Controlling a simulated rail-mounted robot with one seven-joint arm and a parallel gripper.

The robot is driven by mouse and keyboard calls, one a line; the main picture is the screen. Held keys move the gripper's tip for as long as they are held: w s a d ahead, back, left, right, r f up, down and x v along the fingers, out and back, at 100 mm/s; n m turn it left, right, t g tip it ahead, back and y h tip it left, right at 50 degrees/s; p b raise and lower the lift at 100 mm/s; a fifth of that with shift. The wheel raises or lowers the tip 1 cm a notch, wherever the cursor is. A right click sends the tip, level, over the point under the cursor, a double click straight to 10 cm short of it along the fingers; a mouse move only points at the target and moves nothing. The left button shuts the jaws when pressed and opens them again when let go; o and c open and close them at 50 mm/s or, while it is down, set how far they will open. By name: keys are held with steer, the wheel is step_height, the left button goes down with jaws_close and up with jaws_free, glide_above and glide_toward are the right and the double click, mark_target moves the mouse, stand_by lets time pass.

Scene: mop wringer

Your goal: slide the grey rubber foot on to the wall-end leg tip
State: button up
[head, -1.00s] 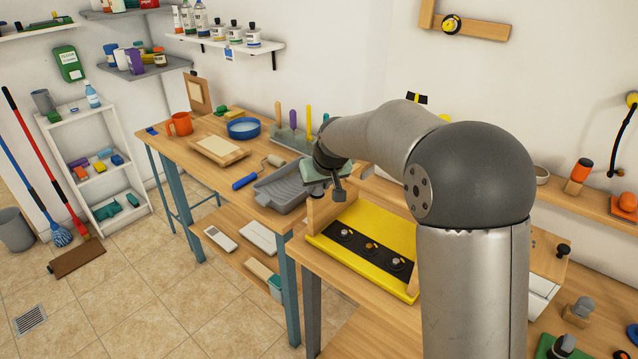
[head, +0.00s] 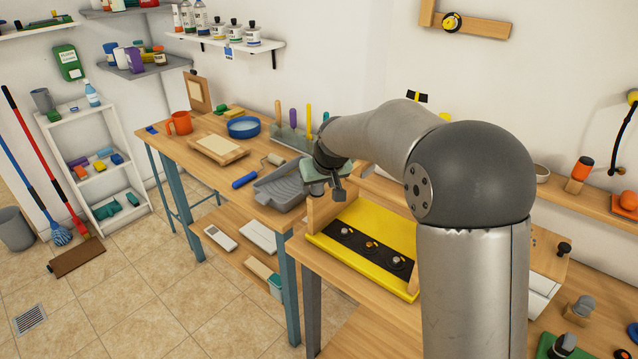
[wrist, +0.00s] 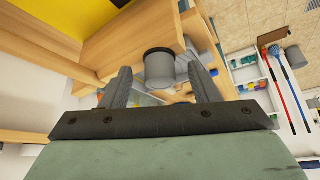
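In the wrist view a grey cylinder (wrist: 160,68), which looks like the rubber foot, has a dark rim at its far end against a wooden part (wrist: 135,35). Whether it is seated on a leg tip I cannot tell. My gripper (wrist: 160,66) has its two dark fingers spread, one on each side of the cylinder, with a visible gap on both sides. In the head view my gripper (head: 326,186) is over the left end of the wooden frame around the yellow board. A small grey piece (head: 316,188) shows just under it. Leg tips are not clearly visible.
The yellow board (head: 348,217) with a black strip and several knobs lies right beside my gripper. Open tiled floor (head: 150,292) lies at front left.

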steer(key=b+v, duration=0.2)
steer(key=v, duration=1.5)
steer(key=s+d+f+m+g, duration=0.1)
steer(key=s+d+f, duration=0.3)
steer(key=s, duration=0.6)
steer(key=s+d+f+m+g+h, duration=0.1)
steer(key=s+d+f+m+g, duration=0.1)
steer(key=s+d+f, duration=0.3)
steer(key=s+d+f+m+g+h, duration=0.1)
steer(key=s+d+f, duration=0.4)
steer(key=s+f, duration=0.6)
steer(key=s+g, duration=0.1)
steer(key=s, duration=0.3)
steer(key=shift+s+d, duration=0.15)
steer(key=shift+s, duration=0.05)
steer(key=shift+f, duration=0.1)
